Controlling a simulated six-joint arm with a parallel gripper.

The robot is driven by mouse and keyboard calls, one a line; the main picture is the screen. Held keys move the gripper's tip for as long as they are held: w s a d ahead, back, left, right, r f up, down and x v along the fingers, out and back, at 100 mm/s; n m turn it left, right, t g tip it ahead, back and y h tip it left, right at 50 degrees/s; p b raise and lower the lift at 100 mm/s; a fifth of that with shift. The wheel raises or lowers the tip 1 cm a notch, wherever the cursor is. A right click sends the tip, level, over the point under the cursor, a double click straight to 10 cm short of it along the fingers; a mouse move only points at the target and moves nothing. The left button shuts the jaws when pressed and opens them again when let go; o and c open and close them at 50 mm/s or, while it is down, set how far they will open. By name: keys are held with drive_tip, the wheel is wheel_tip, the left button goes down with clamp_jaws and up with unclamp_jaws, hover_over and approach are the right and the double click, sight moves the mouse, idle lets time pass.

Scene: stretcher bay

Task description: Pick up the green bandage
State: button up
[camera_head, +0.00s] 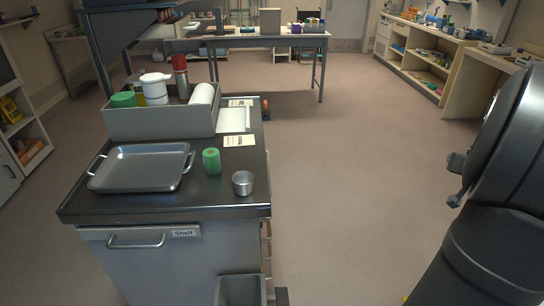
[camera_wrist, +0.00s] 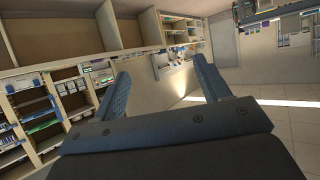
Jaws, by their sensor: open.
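A green bandage (camera_head: 211,161), a small upright roll, stands on the dark top of the cabinet (camera_head: 222,193), between the grey tray and a small metal cup. My gripper (camera_head: 456,180) is at the right of the head view, over the floor and well apart from the cabinet. In the wrist view my gripper (camera_wrist: 160,90) is open, with its two fingers wide apart and nothing between them. The bandage is not in the wrist view. Another green round thing (camera_head: 123,100) sits in the grey bin at the back of the cabinet top.
A grey tray (camera_head: 140,168) with handles lies left of the bandage. A metal cup (camera_head: 243,183) stands close to its right. Behind are a grey bin (camera_head: 160,122) holding bottles and a white roll, and paper cards (camera_head: 240,141). Open floor (camera_head: 340,190) lies between cabinet and arm.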

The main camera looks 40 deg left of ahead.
wheel_tip(320, 180, up, 6)
drive_tip(key=s+a+r+n+t+y, duration=0.1)
drive_tip(key=a+r+n, duration=0.2)
drive_tip(key=a+n, duration=1.15)
drive_tip(key=s+a+n, duration=0.1)
drive_tip(key=s+a, duration=0.2)
drive_tip(key=a, duration=0.5)
drive_tip(key=s+a+n+y, duration=0.1)
drive_tip(key=s+a, duration=0.3)
drive_tip(key=a, duration=0.4)
drive_tip(key=s+a+n, duration=0.1)
drive_tip(key=s+a, duration=0.2)
drive_tip(key=a, duration=0.5)
drive_tip(key=s+a+n+y, duration=0.1)
drive_tip(key=s+a+n, duration=0.95)
drive_tip(key=s, duration=0.65)
drive_tip(key=s+a+f+n+g, duration=0.1)
drive_tip(key=s+a+n, duration=0.3)
drive_tip(key=s, duration=0.7)
drive_tip(key=s+a+f+n, duration=0.15)
drive_tip(key=s+n, duration=0.45)
drive_tip(key=s, duration=0.6)
approach(207, 157)
drive_tip(key=x, duration=0.7)
drive_tip(key=shift+w+d+r, duration=0.1)
drive_tip(key=shift+x, duration=2.85)
drive_tip(key=c, duration=1.1)
